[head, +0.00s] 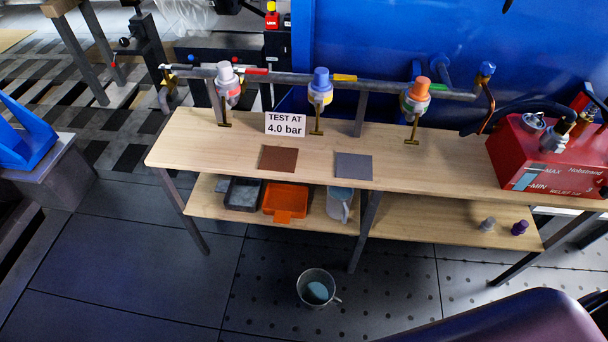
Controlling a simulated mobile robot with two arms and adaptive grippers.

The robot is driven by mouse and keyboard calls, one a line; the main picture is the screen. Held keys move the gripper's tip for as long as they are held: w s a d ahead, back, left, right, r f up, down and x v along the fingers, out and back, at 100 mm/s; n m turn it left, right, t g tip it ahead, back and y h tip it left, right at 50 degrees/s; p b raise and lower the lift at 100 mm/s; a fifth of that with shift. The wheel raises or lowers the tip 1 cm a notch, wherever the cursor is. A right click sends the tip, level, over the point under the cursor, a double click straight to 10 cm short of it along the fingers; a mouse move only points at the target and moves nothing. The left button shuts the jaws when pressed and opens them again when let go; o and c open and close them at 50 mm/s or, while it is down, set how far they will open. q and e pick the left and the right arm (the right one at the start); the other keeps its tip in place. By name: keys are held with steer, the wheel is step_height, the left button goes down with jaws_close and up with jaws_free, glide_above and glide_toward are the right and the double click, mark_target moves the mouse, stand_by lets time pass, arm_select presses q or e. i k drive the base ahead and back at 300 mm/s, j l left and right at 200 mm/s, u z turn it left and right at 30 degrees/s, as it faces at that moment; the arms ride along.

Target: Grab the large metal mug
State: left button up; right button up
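A grey metal mug (304,284) stands upright on the dark floor in front of the bench, with its handle to the right and a pale blue patch inside. A second grey mug (335,208) stands on the lower shelf, beside a bench leg, with its handle toward the front. The upper bench board partly covers it. I cannot tell for sure which mug is the larger. Neither of my grippers shows in the head view.
The wooden bench (430,170) carries a pipe with several valves, a sign (285,124) and a red pump tank (535,165). An orange tray (285,198) and a dark tray (242,194) sit on the lower shelf (400,225). The floor around the near mug is clear.

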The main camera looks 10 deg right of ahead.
mark_target(315, 287)
steer(key=k+l+u, duration=0.15)
steer(key=k+l, duration=0.35)
steer(key=l, duration=0.15)
steer(key=k+l+u, duration=0.15)
steer(key=k+l, duration=0.35)
steer(key=l, duration=0.15)
